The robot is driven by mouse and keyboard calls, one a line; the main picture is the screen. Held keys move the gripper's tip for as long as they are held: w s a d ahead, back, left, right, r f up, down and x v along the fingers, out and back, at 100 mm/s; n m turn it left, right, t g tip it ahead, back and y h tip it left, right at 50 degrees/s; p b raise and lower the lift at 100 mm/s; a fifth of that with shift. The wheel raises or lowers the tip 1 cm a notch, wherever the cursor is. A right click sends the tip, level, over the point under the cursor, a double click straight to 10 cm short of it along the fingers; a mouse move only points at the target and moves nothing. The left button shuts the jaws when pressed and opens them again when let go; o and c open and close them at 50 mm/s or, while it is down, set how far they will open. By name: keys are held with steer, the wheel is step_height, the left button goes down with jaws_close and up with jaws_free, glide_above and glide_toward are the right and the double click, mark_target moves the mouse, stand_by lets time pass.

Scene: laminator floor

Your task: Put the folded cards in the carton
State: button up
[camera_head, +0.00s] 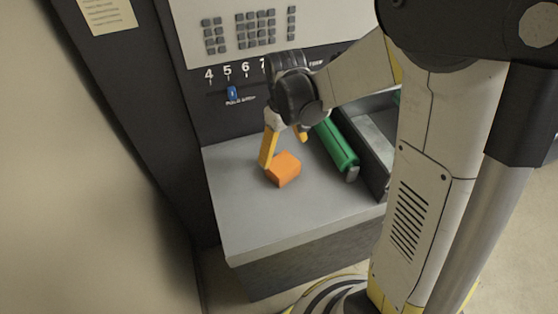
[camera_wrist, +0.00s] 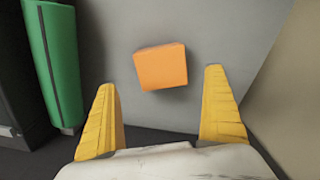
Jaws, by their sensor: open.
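A small orange block-like object (camera_head: 284,170) sits on the grey ledge (camera_head: 303,215). I cannot tell whether it is the folded cards or a closed carton. My gripper (camera_head: 283,152) hangs just above and behind it, yellow fingers spread and empty. In the wrist view the orange object (camera_wrist: 161,67) lies ahead of the gap between the fingertips (camera_wrist: 160,80), apart from both. Nothing else that I can make out as cards or carton shows in either view.
A green roller (camera_head: 336,143) lies right of the orange object, and also shows at the wrist view's left (camera_wrist: 55,60). A dark-sided recess (camera_head: 375,135) is right of it. A keypad panel (camera_head: 240,32) and blue slider (camera_head: 233,93) stand behind. The ledge's front is clear.

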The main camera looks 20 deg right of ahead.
mark_target(283, 163)
step_height(283, 163, down, 7)
steer(key=b, duration=0.3)
steer(key=shift+a+f, duration=0.15)
steer(key=shift+s, duration=0.1)
steer(key=shift+c, duration=0.7)
steer(key=c, duration=1.3)
